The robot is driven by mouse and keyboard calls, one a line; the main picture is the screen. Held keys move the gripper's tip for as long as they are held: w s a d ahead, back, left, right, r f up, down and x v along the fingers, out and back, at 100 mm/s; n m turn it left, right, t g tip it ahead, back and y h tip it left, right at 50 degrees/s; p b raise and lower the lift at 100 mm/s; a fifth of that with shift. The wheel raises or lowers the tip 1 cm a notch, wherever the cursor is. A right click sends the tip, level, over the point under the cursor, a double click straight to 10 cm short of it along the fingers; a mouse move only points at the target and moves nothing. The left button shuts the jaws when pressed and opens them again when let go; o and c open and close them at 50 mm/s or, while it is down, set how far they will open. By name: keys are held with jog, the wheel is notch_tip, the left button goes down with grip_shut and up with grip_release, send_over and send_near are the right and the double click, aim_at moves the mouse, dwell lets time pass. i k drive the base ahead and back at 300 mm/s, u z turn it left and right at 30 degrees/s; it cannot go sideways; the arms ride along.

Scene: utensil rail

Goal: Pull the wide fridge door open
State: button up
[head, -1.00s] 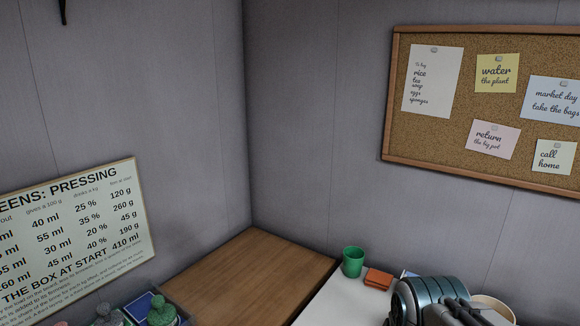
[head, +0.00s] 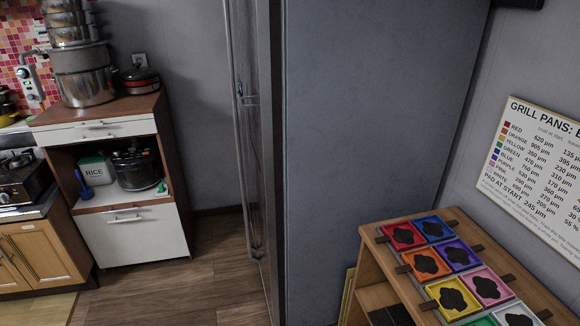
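A tall grey fridge (head: 375,140) stands in the middle of the head view, seen mostly from its side. Its front (head: 262,130) faces left and shows only as a narrow, steeply angled strip. A long thin upright bar handle (head: 234,110) runs down that front, with a small blue item (head: 239,89) beside it. The view is too edge-on to tell which door is the wide one or whether any door is ajar. My gripper is not in view.
Wooden floor (head: 215,275) lies clear left of the fridge front. A cabinet (head: 135,235) with a rice cooker and stacked pots (head: 85,85) stands further left, beside a wooden cupboard (head: 35,255). A wooden rack (head: 372,245) with coloured trays stands at lower right.

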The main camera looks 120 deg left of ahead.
aim_at(262, 23)
jog(key=u, duration=4.75)
jog(key=i, duration=3.65)
jog(key=z, duration=0.45)
